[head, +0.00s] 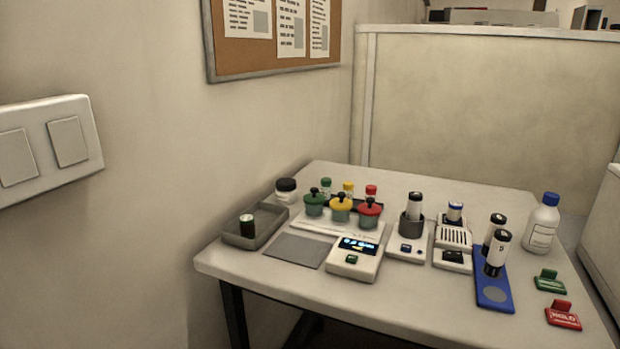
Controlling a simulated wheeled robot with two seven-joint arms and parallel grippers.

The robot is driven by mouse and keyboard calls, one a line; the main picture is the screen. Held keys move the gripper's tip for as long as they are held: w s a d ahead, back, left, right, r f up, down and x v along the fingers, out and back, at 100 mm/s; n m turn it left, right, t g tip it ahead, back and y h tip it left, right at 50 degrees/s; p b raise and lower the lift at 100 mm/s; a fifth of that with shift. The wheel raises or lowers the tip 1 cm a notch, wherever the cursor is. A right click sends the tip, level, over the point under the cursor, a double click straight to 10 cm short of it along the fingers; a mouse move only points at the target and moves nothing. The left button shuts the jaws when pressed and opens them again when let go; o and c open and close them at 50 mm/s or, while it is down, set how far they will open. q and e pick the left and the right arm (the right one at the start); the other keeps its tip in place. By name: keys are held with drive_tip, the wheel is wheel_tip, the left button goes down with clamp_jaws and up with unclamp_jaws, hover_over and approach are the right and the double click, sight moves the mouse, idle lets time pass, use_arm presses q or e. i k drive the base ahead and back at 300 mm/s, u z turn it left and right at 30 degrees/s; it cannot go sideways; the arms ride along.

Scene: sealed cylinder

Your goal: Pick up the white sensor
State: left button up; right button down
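No gripper of mine shows in the head view. Several white devices stand on the table, and I cannot tell for sure which is the white sensor. One is a white box with vent slots (455,236) and a dark panel at its front. Left of it is a white unit with a dark cup (411,225) holding a white, black-topped cylinder (415,205). Further left is a white device with a lit display (356,259). A short white cylinder with a blue band (454,212) stands at the back of the slotted box.
The table (420,318) has a bare front strip. A grey tray (254,239) holds a dark cylinder. Coloured-lid pots (341,209), a blue strip (493,291) with two cylinders, a blue-capped bottle (542,226), and green (549,281) and red (563,316) tags crowd it. Wall and partition are behind.

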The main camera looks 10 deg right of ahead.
sight(413, 212)
drive_tip(key=u, duration=1.35)
drive_tip(key=k, duration=0.55)
drive_tip(key=z, duration=1.35)
